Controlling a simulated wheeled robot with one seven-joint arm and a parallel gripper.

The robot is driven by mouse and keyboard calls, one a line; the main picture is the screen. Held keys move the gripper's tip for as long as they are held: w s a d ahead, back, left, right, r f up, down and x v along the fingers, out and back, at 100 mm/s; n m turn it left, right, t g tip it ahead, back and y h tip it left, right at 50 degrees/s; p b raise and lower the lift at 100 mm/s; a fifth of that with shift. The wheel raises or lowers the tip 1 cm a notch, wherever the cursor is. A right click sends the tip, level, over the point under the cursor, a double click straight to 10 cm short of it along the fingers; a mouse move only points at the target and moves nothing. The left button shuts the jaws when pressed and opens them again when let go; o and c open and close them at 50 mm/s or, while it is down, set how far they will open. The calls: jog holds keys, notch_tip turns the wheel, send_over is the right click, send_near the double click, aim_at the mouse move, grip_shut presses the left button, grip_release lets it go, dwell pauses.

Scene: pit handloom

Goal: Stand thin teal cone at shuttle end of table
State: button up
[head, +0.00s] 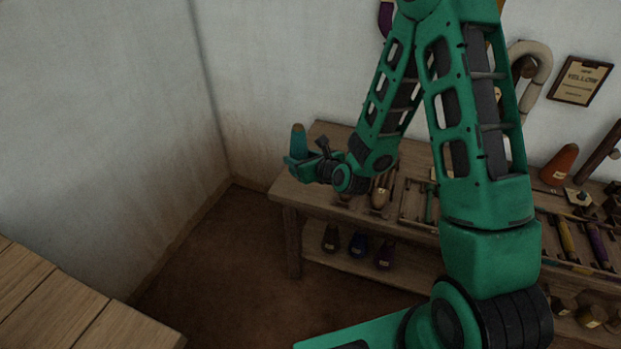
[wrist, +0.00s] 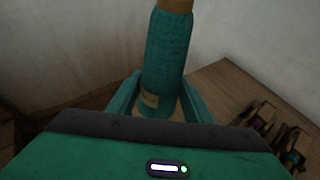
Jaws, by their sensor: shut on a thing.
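The thin teal cone (head: 299,142) is upright in my gripper (head: 299,163), near the left end of the wooden table (head: 330,132). In the wrist view the cone (wrist: 167,60) stands between the two teal fingers (wrist: 155,100), with a brown tip at its top and a pale label low on its side. My gripper is shut on it. In the head view they overlap the table's left end; whether the cone's base touches the tabletop is hidden by the gripper. Shuttles (head: 380,192) lie on the table just right of my gripper.
An orange-brown cone (head: 560,163) and several tools stand or lie on the table's right part. Several dark cones (head: 357,245) sit on the lower shelf. A wall is behind the table. A plank surface (head: 60,310) is at lower left.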

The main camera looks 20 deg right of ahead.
jog(key=shift+w+d+f, duration=0.95)
jog(key=shift+w+f, duration=0.6)
jog(key=shift+f, duration=0.4)
jog(key=shift+w+d+f, duration=0.9)
jog(key=shift+w+f, duration=0.7)
jog(key=shift+f, duration=0.3)
jog(key=shift+w+d+f, duration=0.95)
jog(key=shift+w+f, duration=0.6)
jog(key=shift+f, duration=0.4)
jog(key=o, duration=1.1)
jog(key=shift+c, duration=0.2)
jog(key=shift+d+r, duration=0.1)
